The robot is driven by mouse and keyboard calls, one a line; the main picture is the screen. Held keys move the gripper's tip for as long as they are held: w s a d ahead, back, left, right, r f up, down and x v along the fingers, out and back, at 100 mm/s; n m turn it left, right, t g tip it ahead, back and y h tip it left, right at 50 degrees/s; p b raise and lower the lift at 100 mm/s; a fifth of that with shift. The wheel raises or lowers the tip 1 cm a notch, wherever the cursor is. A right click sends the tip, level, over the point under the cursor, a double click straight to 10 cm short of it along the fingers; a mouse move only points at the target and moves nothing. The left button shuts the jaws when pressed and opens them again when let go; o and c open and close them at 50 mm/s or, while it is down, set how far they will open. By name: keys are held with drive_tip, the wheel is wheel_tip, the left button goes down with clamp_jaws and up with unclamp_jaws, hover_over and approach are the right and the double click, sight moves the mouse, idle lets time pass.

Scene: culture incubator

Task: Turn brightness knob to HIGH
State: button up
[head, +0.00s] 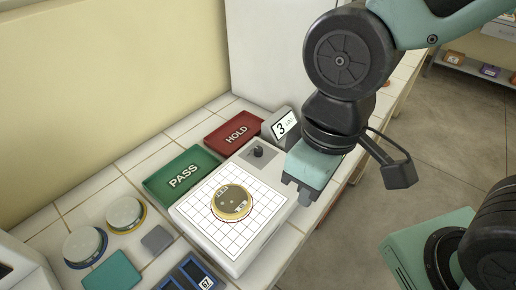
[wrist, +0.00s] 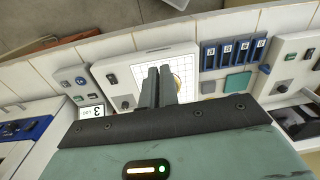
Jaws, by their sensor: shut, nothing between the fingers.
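A black knob (head: 258,152) stands on a small grey panel at the back corner of the white light box, whose gridded top (head: 219,237) faces up. In the wrist view a small dark knob (wrist: 112,78) shows on the box's pale end, left of the fingers. No HIGH mark is legible. My gripper (head: 305,194) is over the box's right edge, to the right of the knob and apart from it. In the wrist view my gripper's fingers (wrist: 158,72) are together, with nothing between them, and hide part of the grid.
A round dish (head: 233,201) sits on the grid. Behind the box are a green PASS tray (head: 181,174) and a red HOLD tray (head: 235,133). A display reading 3 (head: 284,124) stands close to my arm. Lidded dishes (head: 126,214) and a blue rack (head: 188,278) are at left and front.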

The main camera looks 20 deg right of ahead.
drive_tip(key=o, duration=0.5)
drive_tip(key=shift+w+r, duration=0.1)
drive_tip(key=shift+w, duration=0.05)
drive_tip(key=o, duration=0.3)
drive_tip(key=w+n+p, duration=0.1)
drive_tip(key=w, duration=0.1)
drive_tip(key=w+a+r+n+p, duration=0.1)
drive_tip(key=w+n, duration=0.1)
drive_tip(key=w, duration=0.1)
drive_tip(key=w+a+n+p, duration=0.1)
drive_tip(key=w+n, duration=0.1)
drive_tip(key=shift+w+r, duration=0.25)
drive_tip(key=shift+r, duration=0.05)
drive_tip(key=shift+o, duration=0.2)
drive_tip(key=n+p, duration=0.5)
drive_tip(key=n, duration=0.7)
hover_over(258, 149)
wheel_tip(258, 149, down, 4)
drive_tip(key=shift+h, duration=0.3)
wheel_tip(258, 149, down, 17)
drive_tip(key=p, duration=0.4)
drive_tip(key=shift+d, duration=0.1)
drive_tip(key=c, duration=1)
